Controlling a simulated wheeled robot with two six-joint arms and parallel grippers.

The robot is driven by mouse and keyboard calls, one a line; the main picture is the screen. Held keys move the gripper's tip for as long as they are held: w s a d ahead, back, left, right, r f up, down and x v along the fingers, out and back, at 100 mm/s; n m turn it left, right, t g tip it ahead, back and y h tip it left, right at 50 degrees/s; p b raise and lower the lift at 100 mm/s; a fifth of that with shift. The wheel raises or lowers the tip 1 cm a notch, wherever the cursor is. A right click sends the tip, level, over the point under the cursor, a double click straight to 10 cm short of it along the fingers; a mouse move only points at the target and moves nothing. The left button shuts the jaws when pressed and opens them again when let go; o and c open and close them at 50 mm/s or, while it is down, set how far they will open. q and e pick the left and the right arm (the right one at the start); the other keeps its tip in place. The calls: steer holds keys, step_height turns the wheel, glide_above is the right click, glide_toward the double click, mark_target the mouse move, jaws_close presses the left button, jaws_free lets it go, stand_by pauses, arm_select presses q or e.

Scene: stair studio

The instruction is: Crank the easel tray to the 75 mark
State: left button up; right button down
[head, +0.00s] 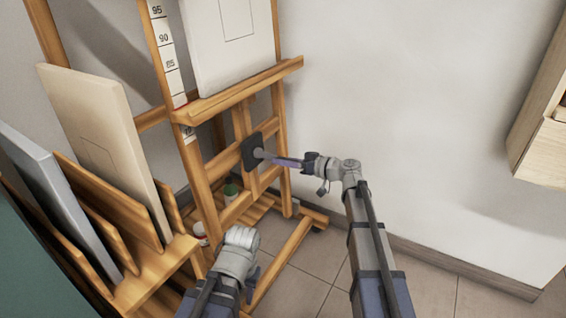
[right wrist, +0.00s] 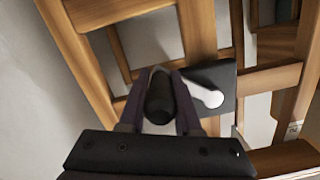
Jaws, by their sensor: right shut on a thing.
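The wooden easel's tray (head: 240,91) is a ledge with a white canvas standing on it. A white number scale (head: 163,45) runs up the post at its left. 95, 90 and 85 show above the tray, and a label like 70 shows below. A red mark sits at the tray's left end; the number there is unreadable. The crank has a dark plate (head: 250,152), a silver arm (right wrist: 205,93) and a black knob (right wrist: 160,97). My right gripper (head: 270,158) is shut on the knob. My left gripper (head: 252,279) hangs low before the easel; its fingers are unclear.
A wooden rack (head: 150,272) with upright panels (head: 104,140) stands at the left. A wooden cabinet (head: 541,130) is on the right wall. The tiled floor at right is clear.

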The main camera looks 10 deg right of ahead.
steer(key=shift+w+d, duration=0.1)
steer(key=shift+w, duration=0.05)
steer(key=c, duration=0.6)
jaws_free()
steer(key=shift+p+v, duration=0.65)
steer(key=shift+v, duration=3.25)
